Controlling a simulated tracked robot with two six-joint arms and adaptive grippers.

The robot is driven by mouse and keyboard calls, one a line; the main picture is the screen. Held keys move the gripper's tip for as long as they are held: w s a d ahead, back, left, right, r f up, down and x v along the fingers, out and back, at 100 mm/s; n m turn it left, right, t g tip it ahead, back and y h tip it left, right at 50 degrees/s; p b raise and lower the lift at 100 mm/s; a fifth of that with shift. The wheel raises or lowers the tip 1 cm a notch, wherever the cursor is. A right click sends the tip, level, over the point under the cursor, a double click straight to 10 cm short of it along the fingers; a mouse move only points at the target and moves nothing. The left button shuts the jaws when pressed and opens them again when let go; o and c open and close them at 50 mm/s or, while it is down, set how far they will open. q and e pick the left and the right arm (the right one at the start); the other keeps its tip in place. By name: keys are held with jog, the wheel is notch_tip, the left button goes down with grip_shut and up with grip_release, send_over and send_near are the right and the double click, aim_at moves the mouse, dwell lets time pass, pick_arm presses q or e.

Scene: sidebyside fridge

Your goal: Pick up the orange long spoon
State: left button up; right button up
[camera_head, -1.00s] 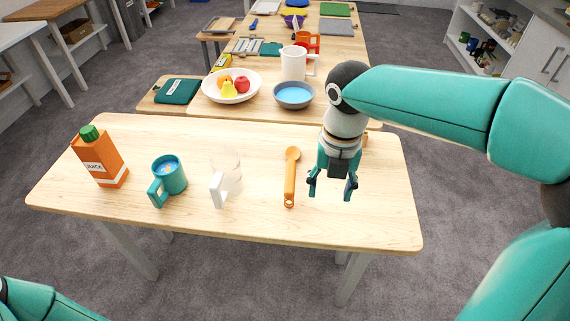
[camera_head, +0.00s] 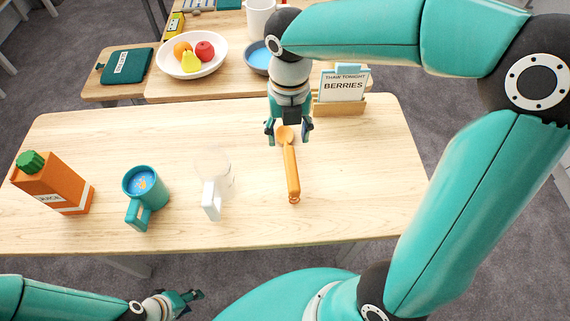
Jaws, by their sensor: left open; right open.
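The orange long spoon (camera_head: 292,172) lies on the wooden table (camera_head: 345,215), its bowl toward the far side and its handle toward the near edge. My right gripper (camera_head: 288,138) is open and points down over the spoon's bowl end, with a finger on each side of it in the picture. I cannot tell how high above the table the fingertips are. My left gripper (camera_head: 187,299) is open and empty, low at the bottom of the view, in front of the table's near edge.
On the table left of the spoon stand a clear cup with a white handle (camera_head: 211,200), a teal mug (camera_head: 146,192) and an orange juice carton (camera_head: 55,186). A berries card in a wooden holder (camera_head: 341,103) stands behind right. The table's right side is clear.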

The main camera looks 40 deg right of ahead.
aim_at(290, 160)
notch_tip(290, 160, down, 12)
jog(key=shift+s+d+r+b, duration=0.15)
jog(key=shift+r+b, duration=0.1)
jog(key=shift+b, duration=0.1)
jog(key=shift+c, duration=0.3)
grip_shut()
